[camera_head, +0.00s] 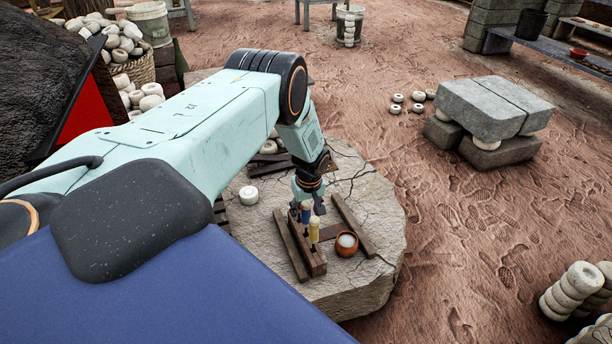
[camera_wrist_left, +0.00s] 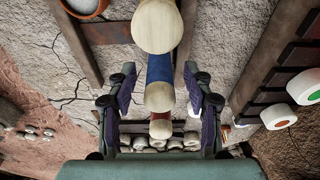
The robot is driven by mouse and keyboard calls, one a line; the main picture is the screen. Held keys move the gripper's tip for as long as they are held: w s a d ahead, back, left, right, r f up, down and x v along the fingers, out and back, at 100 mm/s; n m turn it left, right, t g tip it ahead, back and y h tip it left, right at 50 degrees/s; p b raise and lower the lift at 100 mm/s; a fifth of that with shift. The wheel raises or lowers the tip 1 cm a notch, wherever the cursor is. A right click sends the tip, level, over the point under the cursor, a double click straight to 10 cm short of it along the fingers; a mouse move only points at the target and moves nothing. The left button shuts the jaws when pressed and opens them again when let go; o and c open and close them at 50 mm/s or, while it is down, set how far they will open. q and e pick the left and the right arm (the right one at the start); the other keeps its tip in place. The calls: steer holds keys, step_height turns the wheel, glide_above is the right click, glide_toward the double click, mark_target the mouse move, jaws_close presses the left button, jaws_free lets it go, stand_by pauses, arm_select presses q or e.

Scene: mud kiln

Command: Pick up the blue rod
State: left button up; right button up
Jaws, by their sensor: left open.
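The blue rod (camera_head: 306,215) stands upright in a dark wooden rack (camera_head: 299,255) on a round stone slab. In the left wrist view the blue rod (camera_wrist_left: 160,70) has a pale rounded end and lies between the two fingers, with a gap on each side. My left gripper (camera_head: 308,197) is at the rods from above; its open fingers (camera_wrist_left: 160,104) straddle the blue one. A yellow rod (camera_head: 314,230) stands nearer the front, and its pale end partly covers the blue rod in the wrist view. A red rod (camera_wrist_left: 160,129) shows beyond. My right gripper is out of view.
A white round piece (camera_head: 248,195) lies left on the slab (camera_head: 378,272). Stacked grey blocks (camera_head: 490,118) stand farther right; muddy ground between is clear.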

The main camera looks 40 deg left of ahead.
arm_select(q)
steer(key=shift+r, duration=0.15)
steer(key=shift+c, duration=0.5)
jaws_close()
